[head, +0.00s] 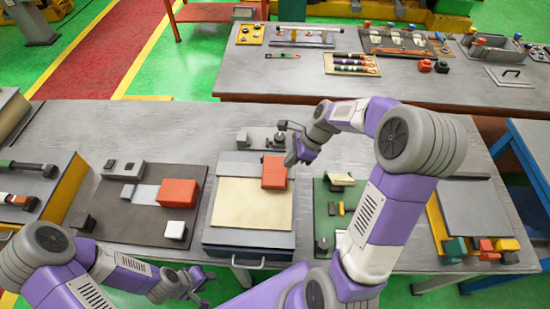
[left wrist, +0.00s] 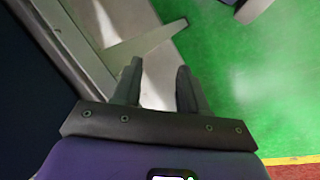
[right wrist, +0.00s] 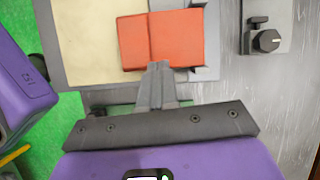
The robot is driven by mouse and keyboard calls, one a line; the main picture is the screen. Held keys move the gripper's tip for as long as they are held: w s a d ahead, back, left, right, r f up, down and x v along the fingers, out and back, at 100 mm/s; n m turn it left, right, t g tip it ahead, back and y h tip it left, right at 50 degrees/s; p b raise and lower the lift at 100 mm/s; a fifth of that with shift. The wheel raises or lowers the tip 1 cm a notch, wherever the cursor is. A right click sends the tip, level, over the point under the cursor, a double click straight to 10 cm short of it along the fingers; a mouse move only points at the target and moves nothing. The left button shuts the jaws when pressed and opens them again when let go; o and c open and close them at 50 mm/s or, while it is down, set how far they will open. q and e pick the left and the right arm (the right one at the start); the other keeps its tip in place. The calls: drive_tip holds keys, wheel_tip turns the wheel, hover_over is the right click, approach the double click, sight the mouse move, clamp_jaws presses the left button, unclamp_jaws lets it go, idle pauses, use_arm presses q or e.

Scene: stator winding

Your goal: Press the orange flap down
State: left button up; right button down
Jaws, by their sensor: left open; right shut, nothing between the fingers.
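The orange flap (head: 274,172) is at the upper right of the grey fixture (head: 250,241) in the middle of the table, beside a cream sheet (head: 250,204). In the right wrist view the orange flap (right wrist: 161,40) shows as two panels with a seam between them. My right gripper (head: 292,160) is shut and empty, with its tips at the edge of the flap; I cannot tell whether they touch it. It also shows in the right wrist view (right wrist: 158,68). My left gripper (head: 205,290) is open and empty, low in front of the table. It also shows in the left wrist view (left wrist: 158,75).
A dark plate (head: 130,210) with another orange block (head: 179,193) lies left of the fixture. A green board (head: 325,215) with small parts lies to its right, partly behind my right arm. A knob box (right wrist: 267,40) stands near the flap. A second table is behind.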

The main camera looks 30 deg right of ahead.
drive_tip(key=v, duration=0.7)
drive_tip(key=shift+r+p, duration=0.25)
drive_tip(key=shift+p, duration=0.2)
